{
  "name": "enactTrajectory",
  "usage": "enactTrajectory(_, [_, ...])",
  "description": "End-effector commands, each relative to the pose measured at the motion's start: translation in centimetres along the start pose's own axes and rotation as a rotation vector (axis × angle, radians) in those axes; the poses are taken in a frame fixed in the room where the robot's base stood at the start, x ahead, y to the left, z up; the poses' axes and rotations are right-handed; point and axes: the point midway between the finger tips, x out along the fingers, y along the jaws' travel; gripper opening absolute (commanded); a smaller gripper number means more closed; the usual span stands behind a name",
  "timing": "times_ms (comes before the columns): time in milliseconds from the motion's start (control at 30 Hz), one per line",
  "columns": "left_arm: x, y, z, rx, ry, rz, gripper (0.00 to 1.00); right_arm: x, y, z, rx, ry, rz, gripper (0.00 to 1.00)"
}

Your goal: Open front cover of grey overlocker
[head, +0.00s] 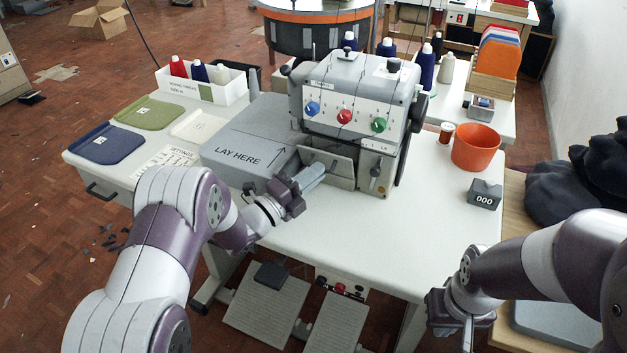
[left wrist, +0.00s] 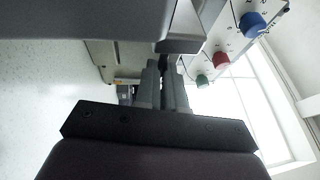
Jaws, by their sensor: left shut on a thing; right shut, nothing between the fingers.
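The grey overlocker (head: 352,98) stands on the white table, with blue, red and green dials on its face. Its front cover (head: 335,160) is a grey panel low on the front. The panel looks tilted away from the body, but I cannot tell how far. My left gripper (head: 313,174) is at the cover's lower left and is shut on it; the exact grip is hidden. In the left wrist view its fingers (left wrist: 167,82) are closed together below a grey part of the machine. My right gripper (head: 466,332) is shut and empty, low at the right, away from the overlocker.
The grey "LAY HERE" bed (head: 245,143) is left of the cover, close to my left gripper. An orange cup (head: 476,148), a counter block (head: 485,194) and a thread spool (head: 447,132) stand at the right. The table front (head: 390,235) is clear. Pedals (head: 267,305) are below.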

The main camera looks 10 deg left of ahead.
Motion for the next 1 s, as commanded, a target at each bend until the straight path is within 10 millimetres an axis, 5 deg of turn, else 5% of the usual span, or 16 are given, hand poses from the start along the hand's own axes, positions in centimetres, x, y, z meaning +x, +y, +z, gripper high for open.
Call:
enactTrajectory(133, [0.0, 0.0, 0.0, -0.001, 0.000, 0.002, 0.00, -0.1, 0.0, 0.0, 0.000, 0.000, 0.000, 0.00])
enactTrajectory(233, [0.0, 0.0, 0.0, -0.001, 0.000, 0.002, 0.35, -0.1, 0.0, 0.0, 0.000, 0.000, 0.000, 0.00])
enactTrajectory(567, [-0.3, -0.1, 0.0, -0.002, -0.001, 0.002, 0.35, -0.1, 0.0, 0.0, 0.000, 0.000, 0.000, 0.00])
enactTrajectory(1000, [-10.6, -0.1, 0.1, -0.002, -0.004, 0.002, 0.35, -0.3, 0.0, 0.0, 0.000, 0.000, 0.000, 0.00])
